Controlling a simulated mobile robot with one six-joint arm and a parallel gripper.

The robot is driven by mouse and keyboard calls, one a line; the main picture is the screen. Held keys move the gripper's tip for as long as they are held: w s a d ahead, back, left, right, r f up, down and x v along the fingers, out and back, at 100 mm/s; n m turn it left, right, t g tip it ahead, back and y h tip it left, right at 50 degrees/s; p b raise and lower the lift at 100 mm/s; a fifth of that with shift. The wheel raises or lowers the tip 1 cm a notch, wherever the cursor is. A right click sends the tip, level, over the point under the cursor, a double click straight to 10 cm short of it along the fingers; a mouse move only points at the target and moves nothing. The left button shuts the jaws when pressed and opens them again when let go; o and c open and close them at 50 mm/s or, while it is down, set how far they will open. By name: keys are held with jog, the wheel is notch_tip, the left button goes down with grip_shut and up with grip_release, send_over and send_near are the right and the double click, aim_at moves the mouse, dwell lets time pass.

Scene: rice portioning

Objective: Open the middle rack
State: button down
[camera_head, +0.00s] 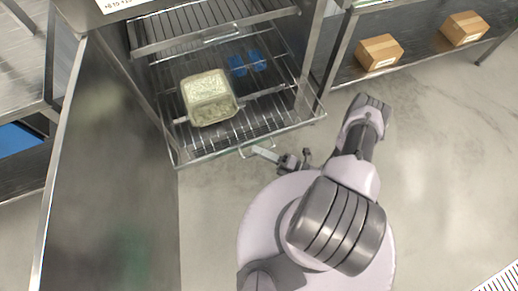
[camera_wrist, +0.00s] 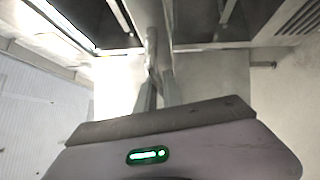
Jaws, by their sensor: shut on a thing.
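A wire rack (camera_head: 250,132) is slid well out of the open steel cabinet, below a higher wire rack (camera_head: 205,28). It looks like the middle rack, but I cannot be sure of its level. A pale, rice-filled container (camera_head: 207,88) sits on it. A small handle (camera_head: 243,151) is on the rack's front edge. My gripper (camera_head: 258,151) is at this handle, shut on it. In the wrist view my gripper (camera_wrist: 158,85) has its fingers close together against a metal bar; the exact contact is blurred.
The cabinet door (camera_head: 110,175) stands open at the left. Blue items (camera_head: 247,63) lie behind the container; their level is unclear. Cardboard boxes (camera_head: 379,52) (camera_head: 464,28) sit on a shelf at the upper right. The floor (camera_head: 450,160) at the right is clear.

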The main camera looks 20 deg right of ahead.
jog(key=c, duration=1.5)
grip_release()
jog(key=v, duration=1.7)
jog(key=shift+s+d+p, duration=0.15)
jog(key=shift+s+p, duration=0.05)
jog(key=shift+p, duration=0.15)
jog(key=shift+f, duration=0.1)
